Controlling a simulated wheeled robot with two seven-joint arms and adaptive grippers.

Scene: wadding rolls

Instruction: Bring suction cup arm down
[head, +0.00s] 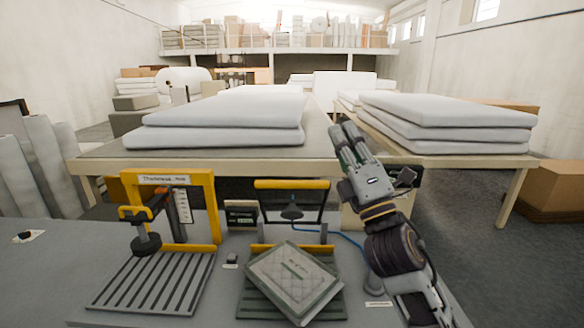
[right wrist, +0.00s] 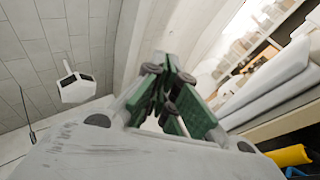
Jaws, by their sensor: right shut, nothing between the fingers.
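The suction cup arm (head: 291,185) is a yellow-topped dark frame at the middle of the bench in the head view. A dark suction cup (head: 291,212) hangs below its bar, above a quilted wadding sample (head: 293,280) lying askew on a slatted base (head: 255,304). The arm stands raised, with the cup apart from the sample. My right gripper (head: 347,133) is shut and empty, pointing up, to the right of and higher in the picture than the yellow bar. In the right wrist view its green-padded fingers (right wrist: 172,105) are together. My left gripper is not in view.
A yellow thickness gauge (head: 168,178) with its own slatted base (head: 155,283) stands on the left of the grey bench. A small dark display (head: 241,214) stands between the stations. A blue hose (head: 347,240) runs right. Tables with stacked white wadding (head: 225,118) stand behind.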

